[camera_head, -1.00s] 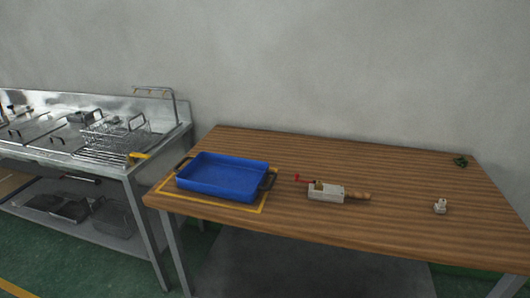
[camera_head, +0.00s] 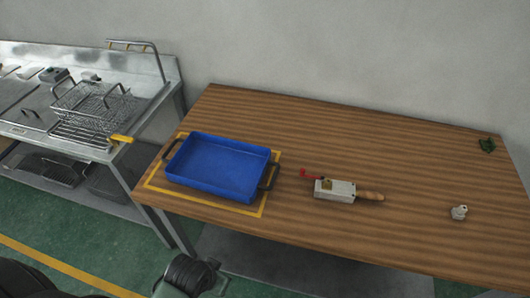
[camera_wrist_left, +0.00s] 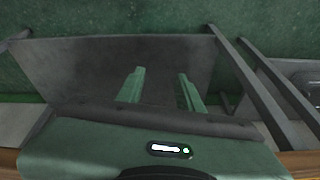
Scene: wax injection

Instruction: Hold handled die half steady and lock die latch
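The handled die half (camera_head: 334,190) is a pale metal block with a wooden handle (camera_head: 369,196) pointing right. It lies on the wooden table in the head view. A red latch lever (camera_head: 309,174) sticks out at its left end, and a small brass-coloured part (camera_head: 327,184) shows on top. I cannot tell whether the latch is locked. My left gripper (camera_wrist_left: 158,92) shows in the left wrist view with two green fingers apart and nothing between them. It is away from the die, facing the area below the table. My right gripper is in neither view.
A blue tray (camera_head: 218,168) with dark handles sits inside a yellow outline on the table's left. A small white part (camera_head: 459,212) and a green item (camera_head: 487,145) lie at the right. A metal fryer station with wire baskets (camera_head: 96,104) stands at the left. The table's middle back is clear.

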